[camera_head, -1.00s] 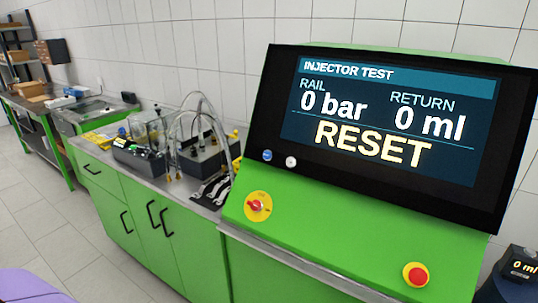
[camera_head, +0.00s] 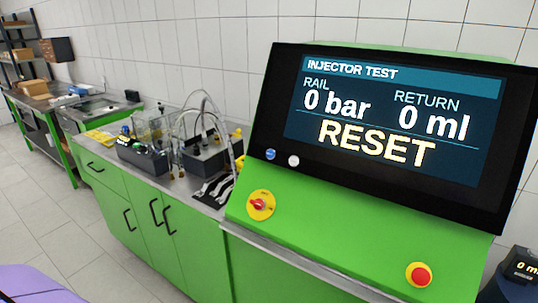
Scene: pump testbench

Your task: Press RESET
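The green test bench console carries a black screen (camera_head: 390,130) that reads INJECTOR TEST, RAIL 0 bar, RETURN 0 ml and RESET in large yellowish letters (camera_head: 376,145). Below the screen's left part are a blue button (camera_head: 270,154) and a white button (camera_head: 293,160). No readable label shows on either one. A red rotary switch on a yellow disc (camera_head: 260,205) sits lower on the green panel. A red mushroom button on a yellow ring (camera_head: 420,275) sits at the panel's lower right. Neither gripper shows in the head view.
A steel-topped green cabinet (camera_head: 150,210) left of the console holds hoses (camera_head: 205,115) and dark pump equipment (camera_head: 142,157). A small dark device with a display (camera_head: 522,266) stands at the lower right. More benches and shelves stand far left. The tiled floor at left is clear.

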